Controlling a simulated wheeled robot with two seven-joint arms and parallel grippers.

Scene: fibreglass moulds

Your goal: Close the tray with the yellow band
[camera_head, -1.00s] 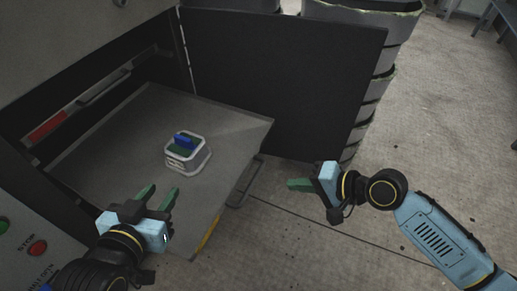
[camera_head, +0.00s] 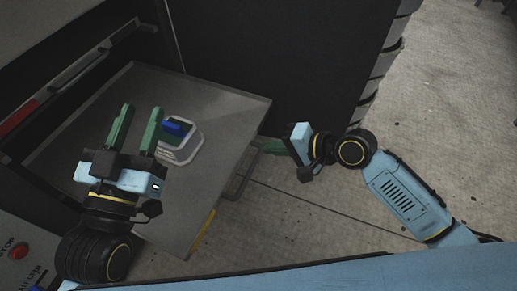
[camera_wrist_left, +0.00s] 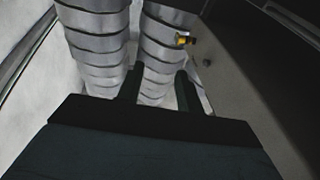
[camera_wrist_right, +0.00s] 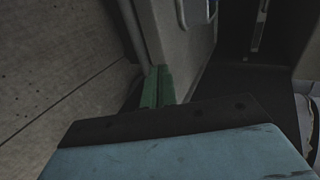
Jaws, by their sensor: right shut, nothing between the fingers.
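The grey tray (camera_head: 95,125) is pulled out of the dark cabinet in the head view. A yellow band (camera_head: 202,234) marks part of its front edge, and a handle (camera_head: 240,175) sticks out in front. My left gripper (camera_head: 142,110) is open and empty, over the tray in the picture, left of a small mould. My right gripper (camera_head: 270,145) is shut and empty, near the tray's far front corner; I cannot tell if it touches. Its green fingers (camera_wrist_right: 158,86) are together in the right wrist view. The left fingers (camera_wrist_left: 160,88) are apart in the left wrist view.
A pale mould (camera_head: 180,150) with a green and blue top sits on the tray. A dark open door or panel (camera_head: 260,60) stands behind it. Stacked grey cylinders (camera_head: 385,70) are beyond that panel. A stop button (camera_head: 19,251) is at lower left. Floor at right is clear.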

